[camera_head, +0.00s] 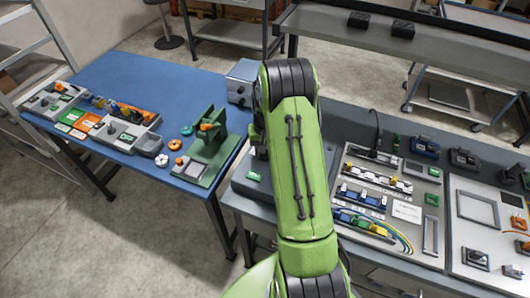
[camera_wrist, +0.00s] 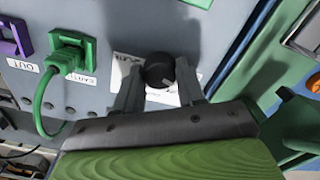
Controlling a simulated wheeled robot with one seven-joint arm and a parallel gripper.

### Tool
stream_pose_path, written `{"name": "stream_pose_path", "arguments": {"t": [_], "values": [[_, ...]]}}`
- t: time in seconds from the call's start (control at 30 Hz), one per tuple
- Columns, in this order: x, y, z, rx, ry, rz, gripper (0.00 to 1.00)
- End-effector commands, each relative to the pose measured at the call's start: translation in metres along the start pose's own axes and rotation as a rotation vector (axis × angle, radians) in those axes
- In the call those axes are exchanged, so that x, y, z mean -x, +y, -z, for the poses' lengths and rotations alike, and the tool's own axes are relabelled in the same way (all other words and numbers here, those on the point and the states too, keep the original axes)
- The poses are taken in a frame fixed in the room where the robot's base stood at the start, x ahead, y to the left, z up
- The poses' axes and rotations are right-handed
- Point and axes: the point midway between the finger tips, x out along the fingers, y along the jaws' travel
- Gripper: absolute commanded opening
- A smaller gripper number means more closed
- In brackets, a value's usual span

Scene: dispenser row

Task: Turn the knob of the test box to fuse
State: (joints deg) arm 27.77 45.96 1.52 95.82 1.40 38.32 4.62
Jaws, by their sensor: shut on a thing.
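The test box's grey panel (camera_wrist: 75,100) fills much of the wrist view. Its round black knob (camera_wrist: 158,70) sits in front of a white label (camera_wrist: 125,66), whose lettering I cannot read clearly. My gripper (camera_wrist: 160,84) is shut on the knob, with one grey finger on each side of it. A small pale mark shows on the knob's lower part, but the setting it points to is unclear. In the head view my arm hides the gripper and knob. A blue-grey box (camera_head: 243,80) beside my arm may be the test box.
A green plug (camera_wrist: 70,55) with a looping green cable and a purple socket (camera_wrist: 14,40) are left of the knob. A green stand (camera_head: 209,145) is on the blue table (camera_head: 155,72). A board of coloured connectors (camera_head: 405,212) lies right of my arm.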

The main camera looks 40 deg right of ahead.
Motion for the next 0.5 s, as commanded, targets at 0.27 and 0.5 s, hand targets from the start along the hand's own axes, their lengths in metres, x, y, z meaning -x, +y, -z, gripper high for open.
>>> {"name": "stream_pose_path", "arguments": {"t": [0.27,0.5], "values": [[-0.001,-0.0001,0.0012,-0.227,0.005,0.001,0.09],[-0.0002,-0.0001,0.0012,-0.375,0.004,0.002,0.09]]}}
